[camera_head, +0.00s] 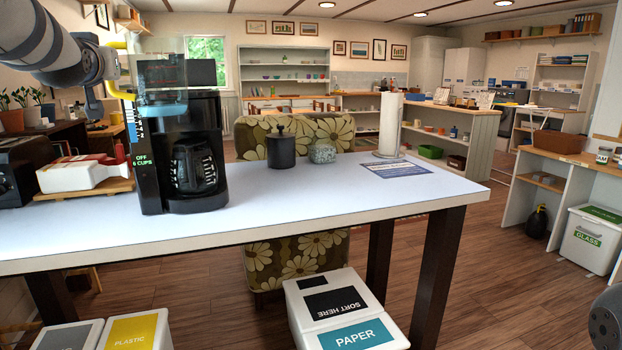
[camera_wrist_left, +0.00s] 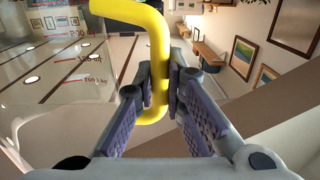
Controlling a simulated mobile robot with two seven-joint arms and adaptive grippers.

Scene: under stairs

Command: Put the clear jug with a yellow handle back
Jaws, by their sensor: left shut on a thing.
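The clear jug (camera_head: 160,74) is raised at upper left in the head view, overlapping the top of a black coffee maker (camera_head: 208,118). I cannot tell whether they touch. Its yellow handle (camera_head: 119,93) faces my left gripper (camera_head: 113,72). In the left wrist view, my left gripper (camera_wrist_left: 160,88) is shut on the yellow handle (camera_wrist_left: 157,45), with one finger on each side. The jug's clear, marked wall (camera_wrist_left: 60,75) fills the left of that view. The coffee maker stands on the white table (camera_head: 300,215) with its dark carafe (camera_head: 196,168) inside. My right gripper is out of view.
A red and white box (camera_head: 85,175) on a wooden board is left of the coffee maker. A black canister (camera_head: 281,150), a stone-like pot (camera_head: 322,152) and a paper roll (camera_head: 390,125) stand farther right. The table's front middle is clear. Bins (camera_head: 340,310) stand below.

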